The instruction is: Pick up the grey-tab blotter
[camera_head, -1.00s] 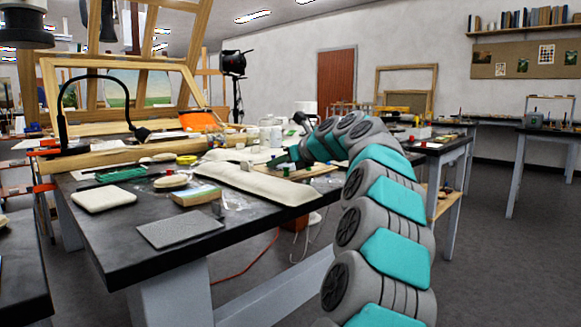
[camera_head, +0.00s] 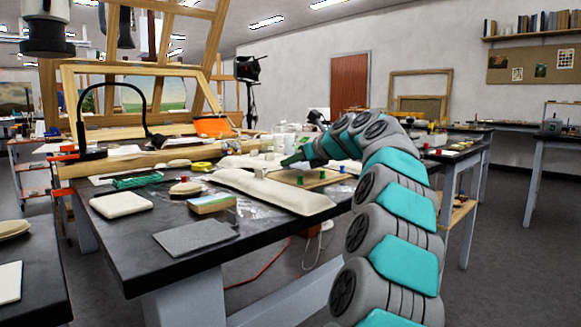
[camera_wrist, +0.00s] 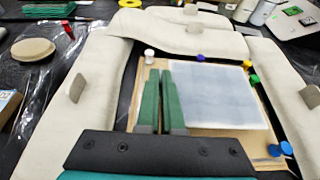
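I cannot tell for certain which piece is the grey-tab blotter. Long cream padded pieces (camera_head: 270,192) with small grey-beige tabs lie around a thin wooden board; in the wrist view one pad (camera_wrist: 62,120) is left of my gripper, with an upright tab (camera_wrist: 77,88). A pale bluish sheet (camera_wrist: 213,95) lies on the board (camera_wrist: 235,143). My gripper (camera_wrist: 160,72) points over the board's left part, just left of the sheet. Its green fingers are together with only a thin gap, and nothing shows between them. In the head view, my gripper (camera_head: 290,160) is over the table's far right part.
Coloured pegs, such as a blue one (camera_wrist: 286,148) and a yellow one (camera_wrist: 247,64), stand around the sheet. An oval pad (camera_wrist: 33,49) lies left. A grey sheet (camera_head: 196,237) lies near the table's front edge. Jars (camera_wrist: 262,12) stand beyond. A black lamp (camera_head: 140,90) arches at left.

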